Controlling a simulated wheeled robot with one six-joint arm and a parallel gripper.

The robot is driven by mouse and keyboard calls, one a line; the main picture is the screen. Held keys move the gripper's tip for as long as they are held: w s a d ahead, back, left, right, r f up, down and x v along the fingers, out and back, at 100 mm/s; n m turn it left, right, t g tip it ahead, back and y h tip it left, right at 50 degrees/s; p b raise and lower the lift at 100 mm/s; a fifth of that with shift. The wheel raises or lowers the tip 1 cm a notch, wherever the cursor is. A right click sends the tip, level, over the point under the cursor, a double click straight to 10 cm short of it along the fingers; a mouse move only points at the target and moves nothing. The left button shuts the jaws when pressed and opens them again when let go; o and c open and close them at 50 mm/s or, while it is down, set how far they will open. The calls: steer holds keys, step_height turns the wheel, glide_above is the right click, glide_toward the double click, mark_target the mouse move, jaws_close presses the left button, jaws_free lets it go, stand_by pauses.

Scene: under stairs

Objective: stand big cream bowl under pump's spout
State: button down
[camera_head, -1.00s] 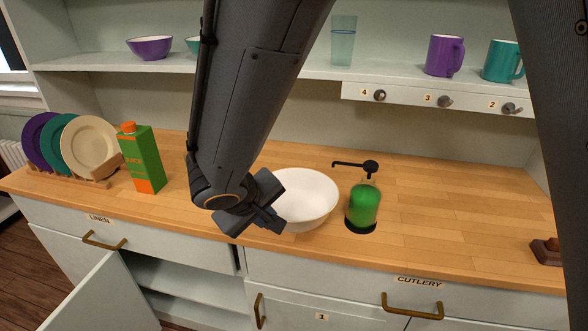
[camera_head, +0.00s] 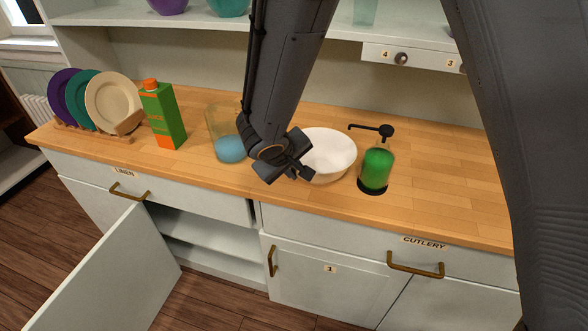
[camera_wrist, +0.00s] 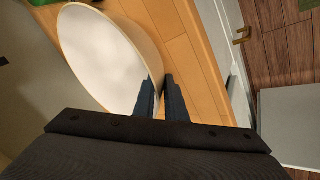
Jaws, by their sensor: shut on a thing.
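The big cream bowl (camera_head: 332,152) is upright at the wooden counter, just left of the soap pump (camera_head: 377,168), a clear bottle of green liquid with a black top. The pump's black spout (camera_head: 365,128) points left, and its tip appears near the bowl's far right rim. I cannot tell whether the tip is over the bowl, or whether the bowl touches the counter. My gripper (camera_head: 300,168) is at the bowl's near left side. In the wrist view my gripper (camera_wrist: 162,98) is shut on the wall of the bowl (camera_wrist: 100,55), one finger each side.
A clear vessel with blue content (camera_head: 229,148) stands close left of my gripper. Further left are a green-orange carton (camera_head: 165,118) and a plate rack (camera_head: 128,124). A cupboard door (camera_head: 120,275) hangs open below. The counter (camera_head: 450,180) right of the pump is clear.

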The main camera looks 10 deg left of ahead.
steer(key=shift+f, duration=0.1)
steer(key=c, duration=1.8)
jaws_free()
steer(key=shift+s+a+r, duration=0.1)
steer(key=shift+r, duration=0.25)
steer(key=b+v, duration=0.2)
steer(key=v, duration=1)
steer(key=s+d+f+m+g, duration=0.2)
steer(key=d+m, duration=0.1)
steer(key=d, duration=0.7)
steer(key=s+d+f+m+g+y, duration=0.1)
steer(key=s+d+f+m, duration=0.1)
steer(key=d, duration=0.8)
steer(key=s+d+f+m+g, duration=0.2)
steer(key=s+d+m, duration=0.1)
steer(key=d, duration=0.7)
steer(key=shift+m+g+y, duration=0.3)
steer(key=shift+m+y, duration=0.1)
